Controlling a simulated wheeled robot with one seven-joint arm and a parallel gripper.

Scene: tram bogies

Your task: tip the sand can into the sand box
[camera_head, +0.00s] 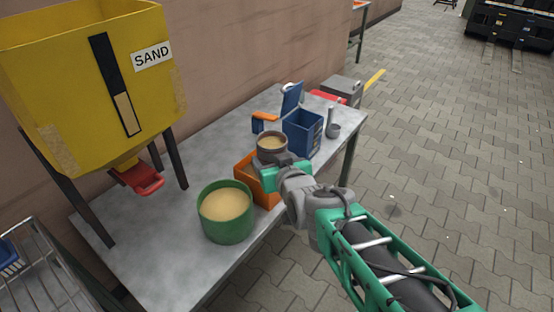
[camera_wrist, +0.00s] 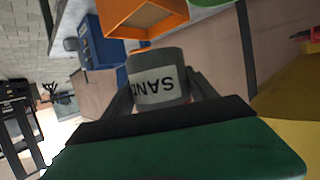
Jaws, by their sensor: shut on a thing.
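The sand can (camera_head: 272,147) is a grey round can with sand showing in its open top. In the wrist view the can (camera_wrist: 158,75) bears an upside-down SAND label, and a finger stands on each side of it. My gripper (camera_head: 284,168) is shut on the can and holds it about upright. The can is above or just behind an open orange box (camera_head: 243,180); my gripper hides part of that box. A blue open box (camera_head: 303,133) stands just right of the can. No label shows which box is the sand box.
A green tub (camera_head: 226,222) full of sand stands at the table's front. A yellow hopper (camera_head: 95,90) marked SAND rises at left, with a red outlet part (camera_head: 138,179). A grey scoop-like thing (camera_head: 333,129) is at the right end. The table (camera_head: 155,255) is clear at front left.

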